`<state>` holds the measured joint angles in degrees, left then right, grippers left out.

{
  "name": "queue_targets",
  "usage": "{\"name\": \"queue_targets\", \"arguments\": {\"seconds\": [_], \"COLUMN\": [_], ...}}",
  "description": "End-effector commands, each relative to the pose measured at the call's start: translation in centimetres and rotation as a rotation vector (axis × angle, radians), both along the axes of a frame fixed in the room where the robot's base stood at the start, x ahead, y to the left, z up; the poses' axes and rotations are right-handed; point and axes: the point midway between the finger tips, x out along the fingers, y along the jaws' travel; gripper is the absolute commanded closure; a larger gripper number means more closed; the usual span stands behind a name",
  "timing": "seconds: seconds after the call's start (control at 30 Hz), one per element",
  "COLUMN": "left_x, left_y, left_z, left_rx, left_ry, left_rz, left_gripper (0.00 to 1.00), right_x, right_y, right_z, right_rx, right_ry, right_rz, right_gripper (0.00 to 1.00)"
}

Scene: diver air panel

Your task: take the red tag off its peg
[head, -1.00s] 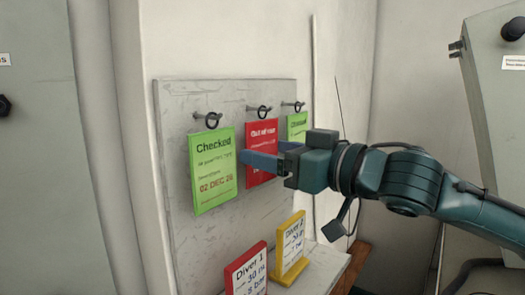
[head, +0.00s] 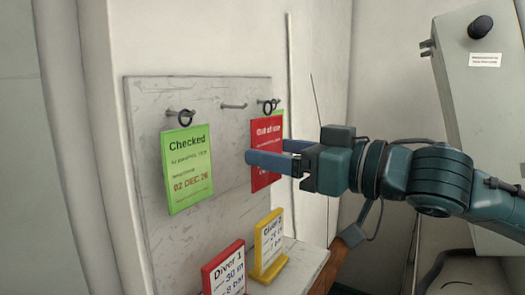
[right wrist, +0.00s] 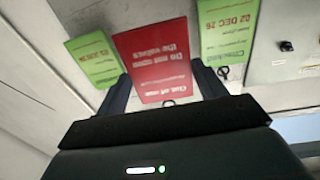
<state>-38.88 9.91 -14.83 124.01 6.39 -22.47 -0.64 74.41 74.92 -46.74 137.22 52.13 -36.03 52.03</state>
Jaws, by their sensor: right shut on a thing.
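The red "Out of use" tag (head: 266,178) is between the blue fingers of my right gripper (head: 264,154), which is shut on it. The middle peg (head: 234,106) on the grey board is bare, and the tag hangs to the right of it, away from that peg. In the right wrist view the red tag (right wrist: 155,55) sits upside down between the two fingers (right wrist: 163,82). In the head view it covers most of the right green tag (head: 279,118). A ring shows above the red tag near the right peg; I cannot tell whose it is. My left gripper is not in view.
A green "Checked" tag (head: 188,170) hangs on the left peg of the board (head: 150,235). Below stand a red Diver 1 sign (head: 208,284) and a yellow-framed second sign (head: 258,270) on a ledge. A grey cabinet (head: 480,110) stands at the right.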

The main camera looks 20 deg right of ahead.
Motion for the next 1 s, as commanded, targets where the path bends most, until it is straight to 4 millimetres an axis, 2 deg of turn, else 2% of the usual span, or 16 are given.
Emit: {"name": "queue_targets", "arguments": {"seconds": [0.2,0.5,0.73,1.0], "left_x": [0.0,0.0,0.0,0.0], "left_y": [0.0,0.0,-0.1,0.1], "left_z": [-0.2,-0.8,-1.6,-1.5], "left_rx": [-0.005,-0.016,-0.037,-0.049], "left_ry": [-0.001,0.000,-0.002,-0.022], "left_rz": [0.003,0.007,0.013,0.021], "left_gripper": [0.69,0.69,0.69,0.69], "right_x": [-2.6,-5.7,-7.3,-8.8], "right_y": [-2.1,-4.1,-5.3,-6.3], "right_z": [-0.1,-0.2,-0.3,-0.1], "right_rx": [-0.003,-0.003,-0.003,-0.003], "right_ry": [-0.001,-0.001,0.001,0.001], "right_rz": [-0.006,-0.006,-0.004,-0.005], "right_gripper": [0.52,0.52,0.52,0.52]}}
